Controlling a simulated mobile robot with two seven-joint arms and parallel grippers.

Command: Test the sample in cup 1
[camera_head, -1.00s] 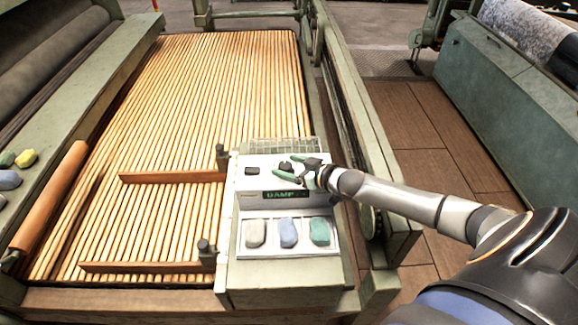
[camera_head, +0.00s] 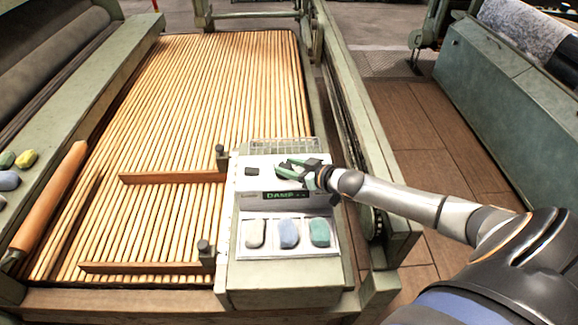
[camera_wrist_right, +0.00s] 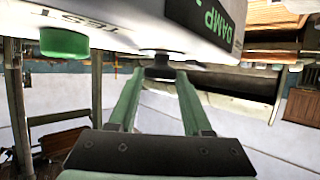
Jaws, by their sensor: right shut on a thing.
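A pale tester box (camera_head: 300,272) stands at the near right end of the slatted bed. Its dark display (camera_head: 290,195) reads DAMP in green; the display shows in the right wrist view too (camera_wrist_right: 208,22). Three lumps lie in a white tray at its front: grey (camera_head: 255,234), blue (camera_head: 289,233) and green (camera_head: 320,232). No cup numbers are readable. My right gripper (camera_head: 284,170) is shut on a dark knob (camera_wrist_right: 160,72) on the tester's top. Its green fingers close in on the knob. A green button (camera_wrist_right: 65,42) beside a TEST label shows in the right wrist view.
A small dark block (camera_head: 251,171) sits left of the knob. Two wooden bars (camera_head: 172,177) reach over the slats from the tester's left side. A wooden roller (camera_head: 48,205) and coloured lumps (camera_head: 26,159) are at far left. A machine rail (camera_head: 350,110) runs behind my right arm.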

